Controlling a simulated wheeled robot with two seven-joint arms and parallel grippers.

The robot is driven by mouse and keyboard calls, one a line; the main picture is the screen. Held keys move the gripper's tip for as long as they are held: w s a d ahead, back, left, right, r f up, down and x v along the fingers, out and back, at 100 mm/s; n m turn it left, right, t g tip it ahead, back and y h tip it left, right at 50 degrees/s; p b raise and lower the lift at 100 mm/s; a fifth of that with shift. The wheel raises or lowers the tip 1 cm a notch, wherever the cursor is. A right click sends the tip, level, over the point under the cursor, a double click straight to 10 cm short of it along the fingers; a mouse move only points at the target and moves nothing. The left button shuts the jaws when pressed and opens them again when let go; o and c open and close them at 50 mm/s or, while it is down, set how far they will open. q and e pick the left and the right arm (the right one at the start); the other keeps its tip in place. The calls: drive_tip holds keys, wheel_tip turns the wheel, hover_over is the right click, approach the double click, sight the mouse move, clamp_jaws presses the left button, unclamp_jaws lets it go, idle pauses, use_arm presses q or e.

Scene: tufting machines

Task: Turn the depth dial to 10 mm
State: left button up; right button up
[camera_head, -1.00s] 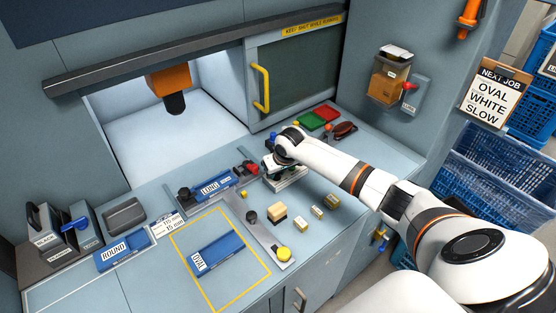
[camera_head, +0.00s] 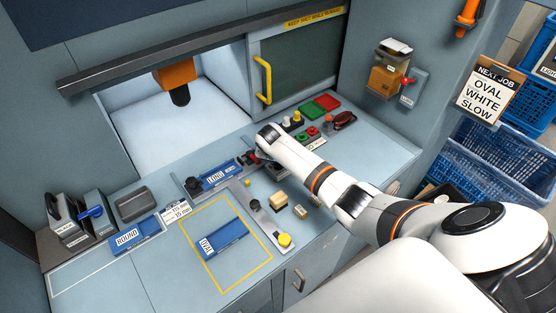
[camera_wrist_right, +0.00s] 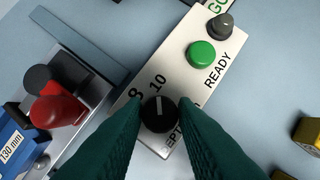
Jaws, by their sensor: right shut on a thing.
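The depth dial (camera_wrist_right: 158,118) is a round black knob with a white pointer line, on a pale panel (camera_wrist_right: 190,80) in the right wrist view. The printed numbers 8 and 10 stand beyond it. The pointer line points up in the picture, toward the 10. My right gripper (camera_wrist_right: 158,122) has its green fingers on either side of the dial, shut on it. The fingers cover part of the label below. In the head view the right gripper (camera_head: 258,158) is partly hidden behind its own wrist, and the dial is hidden. My left gripper is not in view.
The panel also carries a green button (camera_wrist_right: 201,54) and a grey knob (camera_wrist_right: 221,25) near READY.

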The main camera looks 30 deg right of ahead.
idle(0.4)
drive_tip(key=o, duration=1)
drive_tip(key=shift+r, duration=0.1)
drive_tip(key=v, duration=1.2)
drive_tip(key=shift+b, duration=0.35)
